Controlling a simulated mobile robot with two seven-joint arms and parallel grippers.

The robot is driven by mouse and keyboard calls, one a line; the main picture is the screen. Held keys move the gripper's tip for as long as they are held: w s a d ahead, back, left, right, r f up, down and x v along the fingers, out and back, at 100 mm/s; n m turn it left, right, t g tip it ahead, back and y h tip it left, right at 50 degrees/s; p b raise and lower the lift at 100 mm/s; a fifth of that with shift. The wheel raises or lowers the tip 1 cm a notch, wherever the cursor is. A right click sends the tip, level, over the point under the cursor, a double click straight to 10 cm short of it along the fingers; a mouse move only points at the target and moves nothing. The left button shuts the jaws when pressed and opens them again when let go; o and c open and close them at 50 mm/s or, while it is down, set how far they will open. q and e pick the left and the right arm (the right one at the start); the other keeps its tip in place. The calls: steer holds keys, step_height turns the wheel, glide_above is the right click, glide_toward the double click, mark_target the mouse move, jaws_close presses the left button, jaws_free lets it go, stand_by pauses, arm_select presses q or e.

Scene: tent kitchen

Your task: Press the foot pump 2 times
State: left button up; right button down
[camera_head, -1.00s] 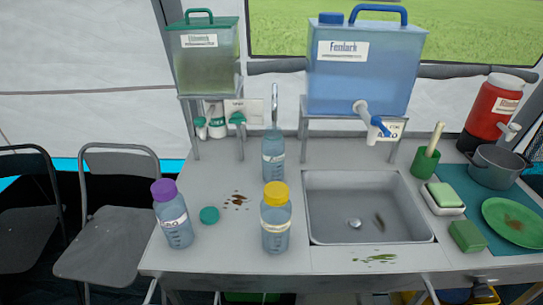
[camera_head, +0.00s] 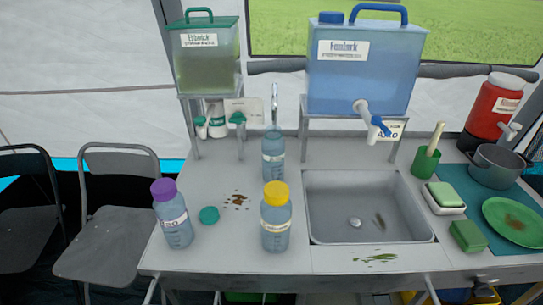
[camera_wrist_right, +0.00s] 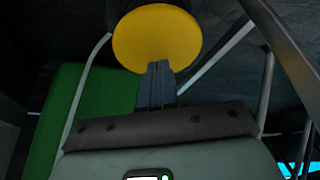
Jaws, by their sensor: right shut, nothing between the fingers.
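A round yellow pad (camera_wrist_right: 157,38), which looks like the foot pump's pedal, shows at the top of the right wrist view. My right gripper (camera_wrist_right: 158,66) is shut and empty. Its fingertips point at the pad and overlap its lower edge in the picture. I cannot tell whether they touch it. In the head view only small parts show under the table's front edge, and the pump is not clear there. My left gripper is not in view.
A green surface (camera_wrist_right: 75,110) lies left of the fingers, and pale metal legs (camera_wrist_right: 265,90) stand around. Above are the table with a sink (camera_head: 325,235), a yellow-capped bottle (camera_head: 276,228), a purple-capped bottle (camera_head: 175,222) and a blue water tank (camera_head: 360,75).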

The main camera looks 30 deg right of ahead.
steer(key=shift+f+b, duration=2.1)
steer(key=shift+f, duration=0.5)
steer(key=shift+r, duration=0.1)
steer(key=shift+r+p, duration=2.3)
steer(key=shift+r, duration=0.3)
steer(key=shift+f, duration=0.15)
steer(key=shift+f+b, duration=2.2)
steer(key=shift+f, duration=0.3)
steer(key=shift+r, duration=0.1)
steer(key=shift+r+p, duration=2.25)
steer(key=shift+r, duration=0.35)
